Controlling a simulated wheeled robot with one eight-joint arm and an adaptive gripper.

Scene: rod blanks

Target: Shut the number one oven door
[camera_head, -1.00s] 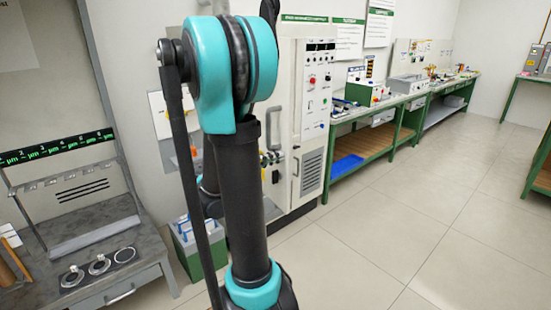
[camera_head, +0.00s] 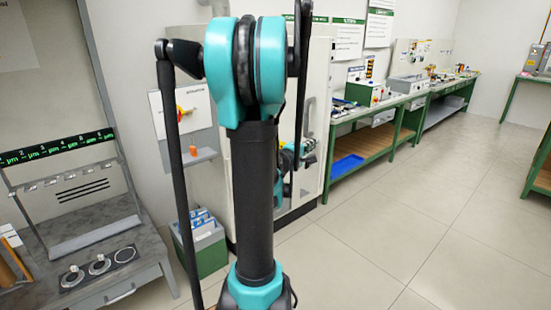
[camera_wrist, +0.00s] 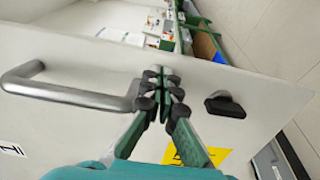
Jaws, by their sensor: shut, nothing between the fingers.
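The white oven door (camera_wrist: 80,120) fills much of the wrist view, with a label reading 1 (camera_wrist: 11,149) at its lower left. Its grey bar handle (camera_wrist: 70,95) runs across the left half. A black latch (camera_wrist: 224,104) and a yellow warning sticker (camera_wrist: 200,155) are at the right. My gripper (camera_wrist: 161,78) is shut and empty, just right of the handle's end and in front of the door; I cannot tell whether it touches. In the head view a white panel (camera_head: 319,80), apparently this door, shows right of my arm, which hides much of the oven.
Green benches with equipment (camera_head: 392,98) line the wall at right, with a blue tray (camera_head: 347,165) below. A green box (camera_head: 203,245) stands on the floor left of my arm. A grey workstation (camera_head: 85,245) is at far left. The tiled floor (camera_head: 430,210) at right is clear.

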